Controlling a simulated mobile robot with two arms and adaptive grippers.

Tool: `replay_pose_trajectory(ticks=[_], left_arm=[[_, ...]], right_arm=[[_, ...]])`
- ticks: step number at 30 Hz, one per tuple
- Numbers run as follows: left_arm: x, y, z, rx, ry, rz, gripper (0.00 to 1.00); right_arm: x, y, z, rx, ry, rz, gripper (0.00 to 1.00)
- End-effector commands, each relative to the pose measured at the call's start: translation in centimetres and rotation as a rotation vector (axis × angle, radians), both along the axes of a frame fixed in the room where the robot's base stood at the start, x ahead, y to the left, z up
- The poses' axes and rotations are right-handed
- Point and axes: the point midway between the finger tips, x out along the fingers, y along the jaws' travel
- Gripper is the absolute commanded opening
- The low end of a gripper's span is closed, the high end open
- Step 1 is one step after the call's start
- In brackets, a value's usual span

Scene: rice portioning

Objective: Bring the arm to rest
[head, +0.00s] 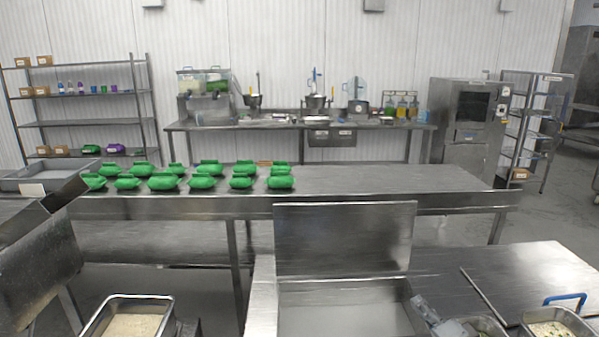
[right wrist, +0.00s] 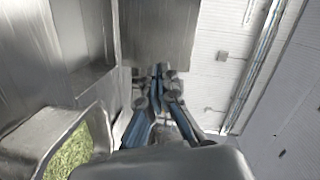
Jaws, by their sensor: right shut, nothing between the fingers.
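A steel pan with green contents (right wrist: 68,152) lies left of the gripper there. My left gripper is not in view.
A steel basin (head: 345,306) with a raised lid (head: 345,238) stands in front. A pan of rice (head: 130,316) is at lower left; a food pan with a blue handle (head: 558,323) is at lower right. Several green bags (head: 281,183) lie on the long table (head: 400,184), whose right part is clear.

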Motion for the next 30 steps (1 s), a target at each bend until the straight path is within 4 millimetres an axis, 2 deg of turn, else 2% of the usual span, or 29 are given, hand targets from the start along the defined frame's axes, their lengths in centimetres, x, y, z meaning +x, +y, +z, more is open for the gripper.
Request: replay_pose_trajectory(ticks=[5, 7, 12, 15, 21, 27, 29, 30], left_arm=[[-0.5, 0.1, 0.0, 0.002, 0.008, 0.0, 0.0], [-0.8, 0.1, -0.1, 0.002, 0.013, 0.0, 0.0], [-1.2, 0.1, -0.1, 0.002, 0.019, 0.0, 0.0], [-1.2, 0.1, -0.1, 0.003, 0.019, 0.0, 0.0], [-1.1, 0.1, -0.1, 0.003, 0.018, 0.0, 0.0], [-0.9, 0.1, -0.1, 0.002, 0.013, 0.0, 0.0], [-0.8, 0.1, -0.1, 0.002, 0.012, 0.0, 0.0], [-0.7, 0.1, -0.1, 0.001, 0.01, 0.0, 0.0]], right_arm=[[-4.3, 2.4, -5.1, -0.236, 0.155, 0.1, 0.0], [-6.8, 3.3, -7.6, -0.354, 0.233, 0.158, 0.0], [-15.2, 5.2, -13.5, -0.676, 0.451, 0.357, 0.0], [-19.6, 5.6, -15.5, -0.814, 0.549, 0.463, 0.0], [-26.5, 5.7, -17.6, -0.999, 0.691, 0.642, 0.0], [-32.5, 5.4, -18.3, -1.126, 0.803, 0.804, 0.0], [-33.7, 5.3, -18.6, -1.154, 0.829, 0.844, 0.0], [-33.1, 5.3, -19.8, -1.15, 0.83, 0.84, 0.0]])
